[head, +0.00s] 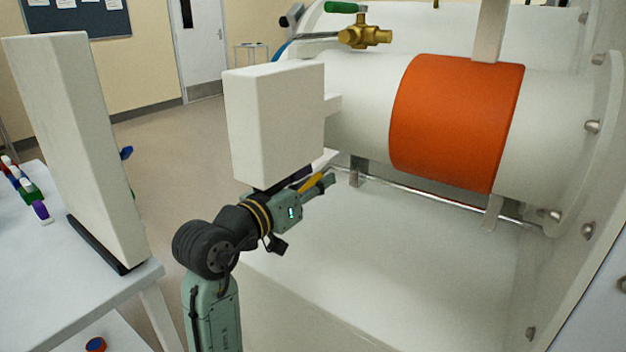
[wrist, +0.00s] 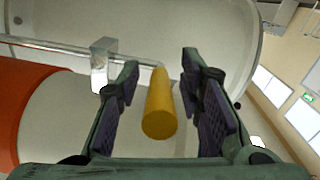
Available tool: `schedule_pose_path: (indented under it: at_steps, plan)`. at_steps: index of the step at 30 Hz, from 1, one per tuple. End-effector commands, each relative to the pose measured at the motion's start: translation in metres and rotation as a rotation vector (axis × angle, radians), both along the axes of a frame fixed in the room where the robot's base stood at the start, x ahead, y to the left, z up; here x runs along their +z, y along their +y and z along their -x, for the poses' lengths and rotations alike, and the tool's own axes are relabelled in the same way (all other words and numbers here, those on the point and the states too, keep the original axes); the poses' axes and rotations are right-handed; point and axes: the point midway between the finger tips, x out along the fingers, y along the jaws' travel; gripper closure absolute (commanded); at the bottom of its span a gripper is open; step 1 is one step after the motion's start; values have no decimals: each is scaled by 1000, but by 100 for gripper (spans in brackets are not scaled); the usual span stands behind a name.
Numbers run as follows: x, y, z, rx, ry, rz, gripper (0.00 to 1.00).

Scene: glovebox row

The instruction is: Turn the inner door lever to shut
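The inner door lever appears to be the yellow round bar (wrist: 160,105) in the wrist view, its near end facing the camera. My gripper (wrist: 160,66) is open, with one finger on each side of the bar and a visible gap to each. In the head view my gripper (head: 322,184) is below the white block at the end of the chamber, with a short piece of the yellow lever (head: 310,181) showing beside its fingers. The lever's pivot and most of its length are hidden there. The inner door itself is not clearly seen.
The white chamber (head: 355,115) with an orange band (head: 455,120) lies at upper right. A white block (head: 277,125) hangs just above my gripper. A brass valve (head: 365,35) with a green handle is on top. A table (head: 110,290) with a white upright panel (head: 80,150) stands left.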

Motion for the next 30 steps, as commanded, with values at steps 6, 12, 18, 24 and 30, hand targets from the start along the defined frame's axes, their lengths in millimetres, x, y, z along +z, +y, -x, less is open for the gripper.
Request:
schedule_pose_path:
  at_steps: [6,12,18,24,30]
  plan:
    - [0,0,0,0,0,0,76]
    - [0,0,0,0,0,0,90]
    - [0,0,0,0,0,0,100]
    - [0,0,0,0,0,0,100]
    - [0,0,0,0,0,0,100]
